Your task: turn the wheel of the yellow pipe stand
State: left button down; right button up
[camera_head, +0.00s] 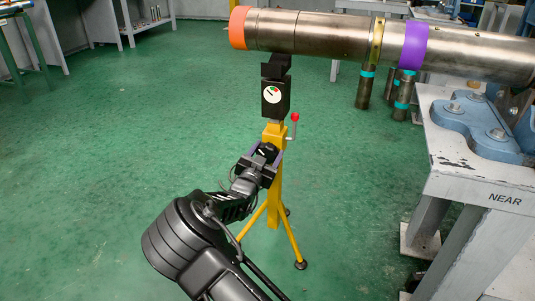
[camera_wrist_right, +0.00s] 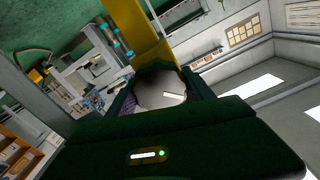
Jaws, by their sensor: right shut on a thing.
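The yellow pipe stand (camera_head: 273,196) stands on the green floor on splayed legs. Its black head, with a round white dial (camera_head: 271,95), sits under the left part of a long metal pipe (camera_head: 330,35). My right gripper (camera_head: 266,154) is at the front of the stand's post, below the head, shut on the dark wheel. The fingers hide most of the wheel in the head view. In the right wrist view the wheel (camera_wrist_right: 162,91) shows as a grey-faced disc between the fingers, in front of the yellow post (camera_wrist_right: 137,32). My left gripper is not in view.
A red-tipped lever (camera_head: 295,118) sticks out right of the post, close to my gripper. A grey bench (camera_head: 470,182) marked NEAR, with a blue vise base (camera_head: 480,124), stands at the right. The floor left of the stand is clear.

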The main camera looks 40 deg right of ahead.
jog(key=m+b, duration=0.2)
jog(key=m, duration=0.2)
jog(key=shift+f+m, duration=0.15)
jog(key=shift+m, duration=0.15)
jog(key=m+b, duration=0.1)
jog(key=m, duration=0.1)
jog(key=shift+m, duration=0.4)
jog(key=m, duration=0.2)
jog(key=shift+m, duration=0.3)
jog(key=m, duration=0.3)
jog(key=shift+m, duration=0.4)
jog(key=m, duration=1.2)
jog(key=shift+m, duration=0.3)
jog(key=m, duration=0.4)
